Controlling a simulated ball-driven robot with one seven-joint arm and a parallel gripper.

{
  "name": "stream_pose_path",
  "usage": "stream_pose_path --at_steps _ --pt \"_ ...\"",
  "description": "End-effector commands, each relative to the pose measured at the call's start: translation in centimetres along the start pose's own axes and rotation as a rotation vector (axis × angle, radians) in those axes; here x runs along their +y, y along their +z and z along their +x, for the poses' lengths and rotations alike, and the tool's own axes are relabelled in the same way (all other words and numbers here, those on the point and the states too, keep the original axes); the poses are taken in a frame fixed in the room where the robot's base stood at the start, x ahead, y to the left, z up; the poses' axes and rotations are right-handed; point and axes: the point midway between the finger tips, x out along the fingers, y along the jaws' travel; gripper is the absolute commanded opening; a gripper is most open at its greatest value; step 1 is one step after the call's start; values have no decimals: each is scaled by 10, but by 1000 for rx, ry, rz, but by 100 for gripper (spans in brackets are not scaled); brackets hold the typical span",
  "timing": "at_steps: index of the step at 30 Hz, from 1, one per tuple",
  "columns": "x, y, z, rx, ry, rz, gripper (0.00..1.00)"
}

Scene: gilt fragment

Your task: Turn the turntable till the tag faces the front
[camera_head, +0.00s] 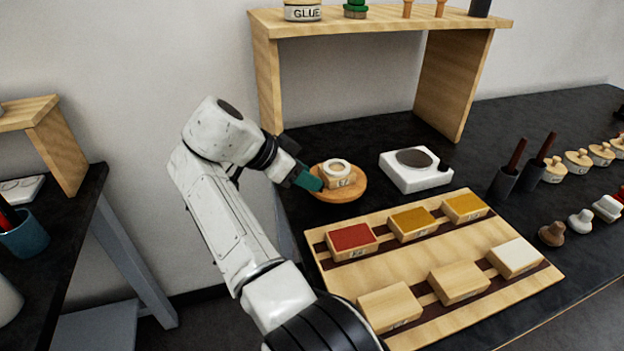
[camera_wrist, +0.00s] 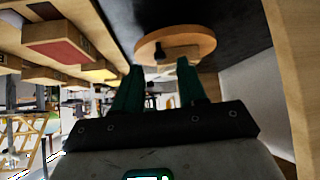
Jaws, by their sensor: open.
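The turntable (camera_head: 352,194) is a round orange-brown wooden disc on the black table, left of the middle in the head view. On it stands a small pale wooden piece (camera_head: 330,181) with a white ring on top. A small tag with dark marks (camera_head: 346,182) shows on its side toward the lower right. My gripper (camera_head: 314,184) has green fingers at the turntable's left edge; I cannot tell whether they touch it. In the wrist view, the gripper (camera_wrist: 159,67) is open, with the turntable (camera_wrist: 203,42) just beyond the fingertips and nothing clearly held.
A wooden board (camera_head: 440,253) with coloured and plain blocks lies in front of the turntable. A white device with a grey disc (camera_head: 415,170) stands right of it. A wooden shelf (camera_head: 380,22) rises behind. Dark cups (camera_head: 506,182) and several stamps stand farther right.

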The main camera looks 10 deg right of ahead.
Motion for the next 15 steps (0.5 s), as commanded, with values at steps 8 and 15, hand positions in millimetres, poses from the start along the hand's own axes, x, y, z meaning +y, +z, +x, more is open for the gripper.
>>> stream_pose_path --at_steps 8,15 --pt "0 1 -54 -1 -1 0 41" --pt "0 1 -76 -1 1 -1 41"
